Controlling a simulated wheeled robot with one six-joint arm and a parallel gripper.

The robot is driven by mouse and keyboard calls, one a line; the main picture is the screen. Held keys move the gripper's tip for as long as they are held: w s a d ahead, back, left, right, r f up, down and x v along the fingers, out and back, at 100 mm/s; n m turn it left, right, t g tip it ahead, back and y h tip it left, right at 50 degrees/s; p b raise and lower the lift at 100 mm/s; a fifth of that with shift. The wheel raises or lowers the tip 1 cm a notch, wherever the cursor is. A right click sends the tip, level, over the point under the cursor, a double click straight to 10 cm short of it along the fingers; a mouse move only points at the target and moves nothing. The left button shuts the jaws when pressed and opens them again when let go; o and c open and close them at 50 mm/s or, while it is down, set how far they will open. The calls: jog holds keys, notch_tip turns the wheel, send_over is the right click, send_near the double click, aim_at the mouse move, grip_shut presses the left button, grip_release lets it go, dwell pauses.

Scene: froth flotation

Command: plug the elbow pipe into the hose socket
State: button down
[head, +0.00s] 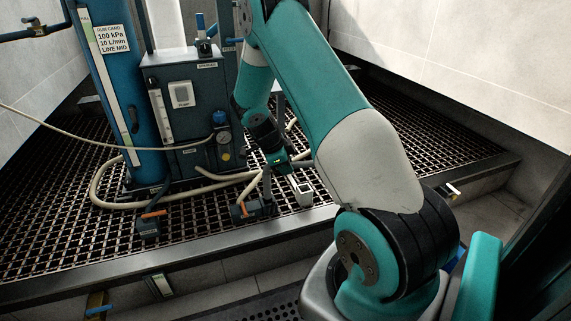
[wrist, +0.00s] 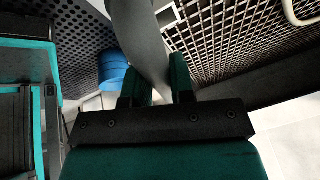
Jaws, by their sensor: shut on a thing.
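My gripper (wrist: 158,78) is shut on a smooth grey pipe (wrist: 140,38), which runs up and out of the top of the wrist view. I take it to be the elbow pipe; its bend and far end are not clear there.
A dark valve block with an orange handle (head: 243,209) is close left of the gripper; another (head: 149,225) stands farther left. A cream hose (head: 105,180) loops around the blue column (head: 125,90) and grey cabinet (head: 185,110). The grating (head: 70,225) has a raised front edge.

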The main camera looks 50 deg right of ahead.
jog(key=shift+f+b, duration=1.5)
jog(key=shift+f, duration=0.95)
jog(key=c, duration=0.9)
grip_release()
jog(key=shift+r, duration=0.1)
jog(key=p+v, duration=0.8)
jog(key=v, duration=0.9)
jog(key=shift+a+r, duration=0.2)
